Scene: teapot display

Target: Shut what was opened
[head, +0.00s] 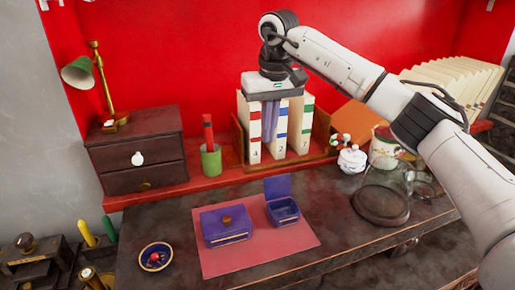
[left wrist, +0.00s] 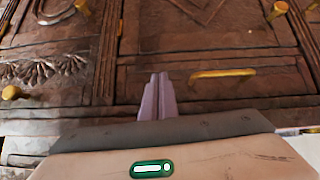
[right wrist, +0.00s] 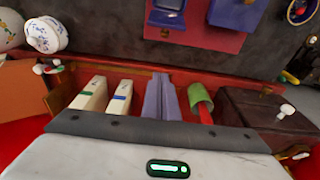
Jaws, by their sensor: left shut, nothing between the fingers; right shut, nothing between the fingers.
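A small purple box (head: 284,211) stands on a pink mat (head: 250,262) with its lid (head: 278,186) raised at the back, open. A larger purple box (head: 226,224) with a brown knob is shut beside it, to the left. Both boxes also show in the right wrist view, the small one (right wrist: 166,14) at the top edge and the larger one (right wrist: 236,13) right of it. My right gripper (head: 271,115) is shut and empty, in front of the upright binders, above and behind the boxes. My left gripper (left wrist: 157,97) is shut and empty, facing carved wooden fronts with brass handles.
A dark two-drawer chest (head: 138,150), looking shut, stands at the left behind a blue bowl (head: 155,256). Binders (head: 301,125) stand in a red rack. A white lidded pot (head: 351,160) and a glass dome (head: 381,203) are at the right.

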